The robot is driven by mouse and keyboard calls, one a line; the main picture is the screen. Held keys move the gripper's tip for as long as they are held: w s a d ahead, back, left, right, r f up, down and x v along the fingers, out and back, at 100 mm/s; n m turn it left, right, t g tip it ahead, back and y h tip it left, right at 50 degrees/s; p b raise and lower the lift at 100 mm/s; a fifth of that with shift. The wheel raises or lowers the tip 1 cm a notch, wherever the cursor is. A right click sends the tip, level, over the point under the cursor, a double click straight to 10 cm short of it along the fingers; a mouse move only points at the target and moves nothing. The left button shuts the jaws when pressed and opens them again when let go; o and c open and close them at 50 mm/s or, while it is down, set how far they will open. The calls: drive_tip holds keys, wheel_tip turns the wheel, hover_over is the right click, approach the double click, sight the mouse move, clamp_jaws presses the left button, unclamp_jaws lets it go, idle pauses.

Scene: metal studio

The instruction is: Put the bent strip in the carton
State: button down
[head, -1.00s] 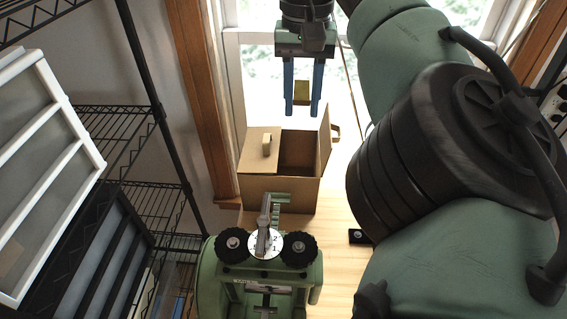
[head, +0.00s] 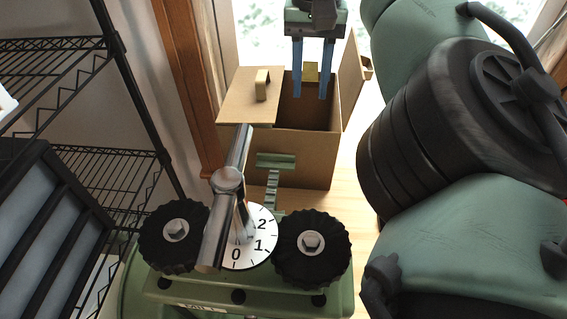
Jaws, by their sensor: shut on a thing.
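My gripper (head: 311,84) points down over the open right half of the carton (head: 308,160). The carton is cardboard.
A green machine with a dial (head: 250,238), two black knobs and a metal lever stands in front of the carton. Wire shelving (head: 100,160) is at the left. A window is behind. Bare wooden tabletop (head: 345,205) shows right of the carton.

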wheel_tip(320, 180, down, 18)
drive_tip(key=shift+f+b, duration=0.25)
drive_tip(key=shift+b, duration=0.15)
drive_tip(key=c, duration=0.5)
unclamp_jaws()
drive_tip(key=shift+c, duration=0.2)
wheel_tip(320, 180, up, 12)
idle(0.4)
